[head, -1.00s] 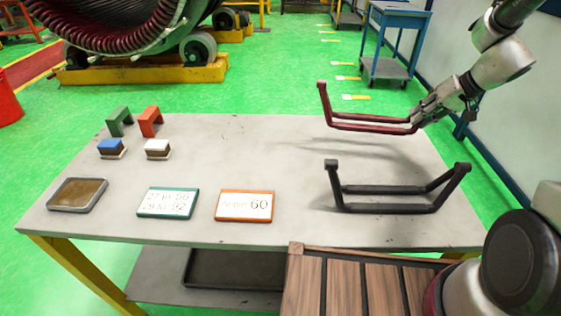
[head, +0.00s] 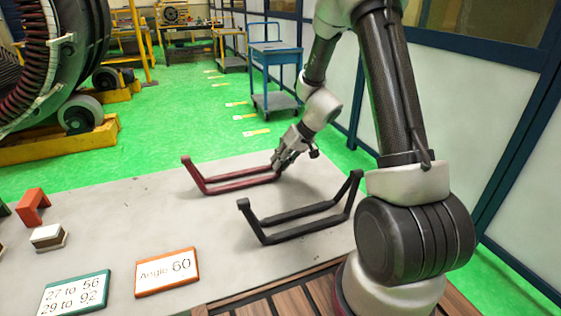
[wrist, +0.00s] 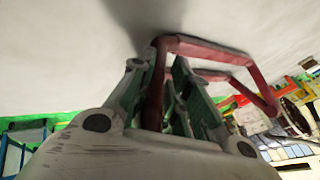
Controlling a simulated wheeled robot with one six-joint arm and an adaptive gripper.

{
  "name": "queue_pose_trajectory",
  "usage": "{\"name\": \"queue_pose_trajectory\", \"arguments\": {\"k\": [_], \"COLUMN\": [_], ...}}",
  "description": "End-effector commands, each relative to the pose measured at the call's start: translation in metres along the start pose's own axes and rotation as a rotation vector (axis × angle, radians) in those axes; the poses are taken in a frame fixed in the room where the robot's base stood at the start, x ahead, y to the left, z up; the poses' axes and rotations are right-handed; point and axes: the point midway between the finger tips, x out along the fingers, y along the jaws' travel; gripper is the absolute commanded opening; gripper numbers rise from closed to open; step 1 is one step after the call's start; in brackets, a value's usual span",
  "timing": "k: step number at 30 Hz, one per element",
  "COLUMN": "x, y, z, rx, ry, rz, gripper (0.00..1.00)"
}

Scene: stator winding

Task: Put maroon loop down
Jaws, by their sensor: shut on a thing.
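The maroon loop (head: 232,184) is at the back of the grey table (head: 140,217), behind the black loop (head: 300,222). My gripper (head: 279,165) is shut on the right end of the maroon loop. In the wrist view the maroon loop (wrist: 215,50) runs between the two fingers of my gripper (wrist: 160,85) and extends to the right. The loop is at or very near the tabletop; I cannot tell whether it touches. The black loop stands on the table, apart from the maroon one.
An orange-framed card (head: 167,272) and a green-framed card (head: 75,296) lie at the front left. An orange bracket (head: 32,206) and a white-topped block (head: 48,237) stand at the left. Bare table lies between these and the loops. A blue cart (head: 276,75) stands behind on the floor.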

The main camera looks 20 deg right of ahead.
Motion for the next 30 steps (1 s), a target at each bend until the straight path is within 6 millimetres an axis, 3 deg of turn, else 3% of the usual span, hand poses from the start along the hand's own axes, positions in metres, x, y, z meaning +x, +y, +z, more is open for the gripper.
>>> {"name": "queue_pose_trajectory", "arguments": {"k": [11, 12, 15, 25, 30], "x": [0.004, 0.004, 0.004, 0.002, -0.018], "y": [0.002, 0.002, 0.002, 0.001, 0.0], "z": [0.001, 0.002, 0.002, 0.001, -0.002], "rx": [0.0, 0.0, -0.001, -0.002, -0.002], "ry": [0.001, 0.0, 0.0, 0.001, 0.004], "rz": [0.0, 0.0, 0.0, 0.0, 0.0], "gripper": [0.0, 0.22, 0.4, 0.4, 0.4]}}
